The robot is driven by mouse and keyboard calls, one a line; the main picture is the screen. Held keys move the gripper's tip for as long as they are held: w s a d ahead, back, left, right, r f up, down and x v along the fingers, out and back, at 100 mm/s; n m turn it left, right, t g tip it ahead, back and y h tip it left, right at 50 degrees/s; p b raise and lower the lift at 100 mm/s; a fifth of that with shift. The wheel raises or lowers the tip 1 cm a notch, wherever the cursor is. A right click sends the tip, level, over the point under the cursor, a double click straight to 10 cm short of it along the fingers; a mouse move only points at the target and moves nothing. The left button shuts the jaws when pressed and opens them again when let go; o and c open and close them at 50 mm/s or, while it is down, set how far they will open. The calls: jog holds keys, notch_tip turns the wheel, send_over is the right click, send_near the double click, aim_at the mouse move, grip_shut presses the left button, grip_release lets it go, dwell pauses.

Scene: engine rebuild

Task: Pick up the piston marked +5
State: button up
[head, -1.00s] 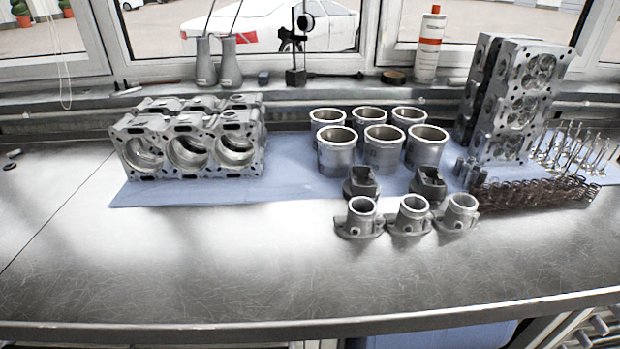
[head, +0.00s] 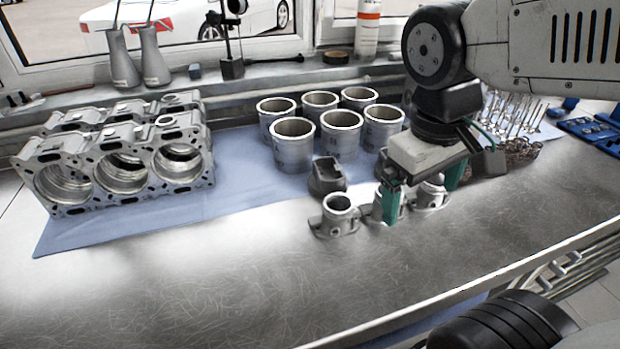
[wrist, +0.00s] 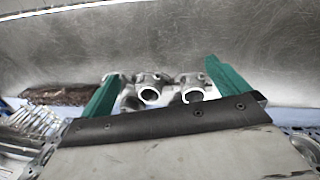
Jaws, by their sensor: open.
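No +5 mark is readable, so I cannot tell which part bears it. Three grey, round-topped parts with flanged feet stand in a front row: the left one (head: 338,217), the middle one (head: 377,210) and the right one (head: 434,194). A darker notched part (head: 327,178) stands behind the left one. My gripper (head: 423,190) is open, its green fingers reaching down over the middle and right parts and partly hiding them. In the wrist view, two round-topped parts (wrist: 149,93) show between the fingers (wrist: 161,72). I cannot tell whether the fingers touch anything.
Several cylinder liners (head: 293,145) stand behind the row on a blue mat (head: 235,180). An engine block (head: 115,160) stands at the left. Valves (head: 510,115) and dark springs (wrist: 68,97) lie beyond the arm. The bench front (head: 230,280) is clear.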

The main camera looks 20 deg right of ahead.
jog(key=w+f+n+g+h, duration=0.1)
jog(key=w+n+h, duration=0.2)
jog(key=w+n, duration=0.3)
jog(key=n+t+h, duration=0.4)
jog(key=n+h, duration=0.4)
jog(key=n, duration=0.4)
send_near(328, 174)
jog(key=shift+s+d+r, duration=0.25)
jog(key=shift+s+r, duration=0.15)
jog(key=shift+s, duration=0.2)
jog(key=shift+s+d+r, duration=0.2)
jog(key=shift+s+r, duration=0.15)
jog(key=shift+s, duration=0.25)
jog(key=shift+w+f+n+h, duration=0.25)
jog(key=shift+f+n+h, duration=0.05)
jog(key=shift+f, duration=0.3)
jog(key=x, duration=0.8)
jog(key=shift+w+r, duration=0.15)
jog(key=shift+w, duration=0.05)
jog(key=c, duration=1.1)
